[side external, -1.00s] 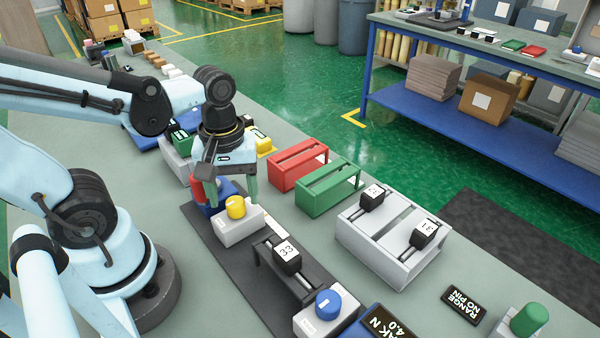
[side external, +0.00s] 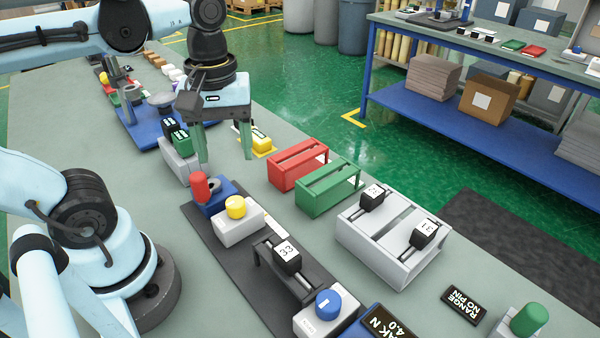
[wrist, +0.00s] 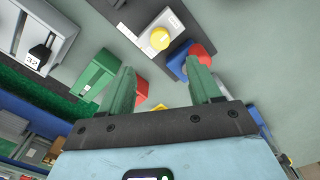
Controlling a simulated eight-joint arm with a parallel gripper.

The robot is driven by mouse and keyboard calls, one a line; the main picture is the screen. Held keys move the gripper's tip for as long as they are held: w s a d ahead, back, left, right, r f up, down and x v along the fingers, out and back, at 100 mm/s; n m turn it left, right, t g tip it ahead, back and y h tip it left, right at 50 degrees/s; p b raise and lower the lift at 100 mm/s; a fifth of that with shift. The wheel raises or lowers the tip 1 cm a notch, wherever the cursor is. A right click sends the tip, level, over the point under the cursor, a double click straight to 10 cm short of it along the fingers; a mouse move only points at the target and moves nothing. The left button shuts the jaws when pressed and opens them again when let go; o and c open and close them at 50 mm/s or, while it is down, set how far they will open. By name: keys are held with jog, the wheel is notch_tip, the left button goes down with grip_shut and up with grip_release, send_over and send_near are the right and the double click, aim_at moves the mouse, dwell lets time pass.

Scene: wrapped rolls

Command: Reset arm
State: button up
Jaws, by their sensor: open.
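My gripper (side external: 224,155) hangs above the table in the side view, its two green fingers spread with nothing between them. The fingers also show wide apart in the wrist view (wrist: 165,92). Below and to its right, a yellow knob (side external: 236,207) sits on a white block (side external: 238,229). A red knob (side external: 199,186) stands by a blue block (side external: 214,197). A black roll labelled 33 (side external: 287,254) rests on a dark stand on the black mat (side external: 205,226).
A red holder (side external: 298,166) and a green holder (side external: 328,188) stand right of my gripper. A grey rack (side external: 392,245) carries two black rolls. A blue knob (side external: 328,303) is at the front. A yellow block (side external: 258,138) lies close behind the fingers.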

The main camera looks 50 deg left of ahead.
jog(key=w+f+m+t, duration=0.4)
jog(key=w+m+t, duration=0.3)
jog(key=m, duration=0.4)
jog(key=shift+w, duration=0.3)
